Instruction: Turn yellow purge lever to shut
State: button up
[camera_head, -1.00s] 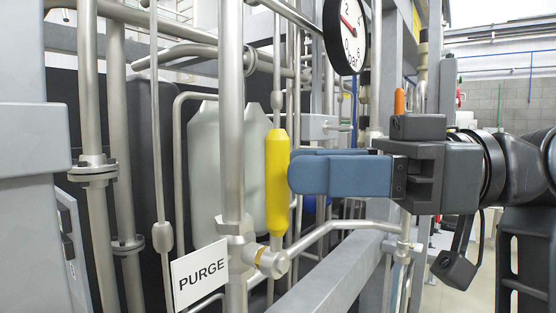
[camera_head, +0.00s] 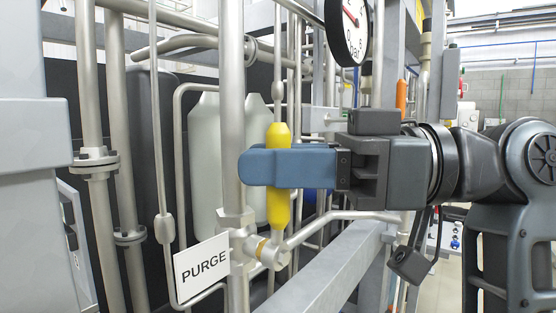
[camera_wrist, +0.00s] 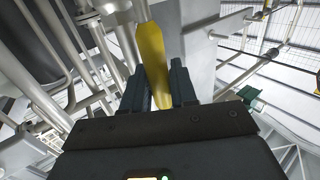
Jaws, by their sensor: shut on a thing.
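The yellow purge lever (camera_head: 278,208) stands upright in the head view, above a valve (camera_head: 270,254) on a steel pipe. My gripper (camera_head: 262,166) reaches in from the right, and its blue fingers cross the middle of the lever and hide that part. In the wrist view the lever (camera_wrist: 153,52) runs down between the two dark fingers (camera_wrist: 160,90). The gripper is shut on the lever. The white PURGE sign (camera_head: 201,267) is left of the valve.
A thick vertical pipe (camera_head: 232,110) stands just left of my fingertips. A pressure gauge (camera_head: 347,30) hangs above my gripper. A grey beam (camera_head: 335,262) runs below it. Pale containers (camera_head: 204,160) stand behind the pipe.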

grip_shut()
jog(key=shift+w+d, duration=0.1)
jog(key=shift+w, duration=0.05)
jog(key=w+d+f+m+t+b, duration=0.1)
jog(key=w+d+f+m+t, duration=0.1)
jog(key=m+t, duration=0.5)
jog(key=w+d+f+m+t+y+b, duration=0.1)
jog(key=w+d+f+m+t, duration=0.2)
jog(key=m, duration=1.5)
jog(key=shift+w+d+f+t+b, duration=0.15)
jog(key=shift+w+f+t+b, duration=0.45)
jog(key=shift+f+t, duration=1.45)
jog(key=shift+w+r, duration=0.15)
jog(key=shift+w, duration=0.05)
jog(key=o, duration=0.7)
grip_release()
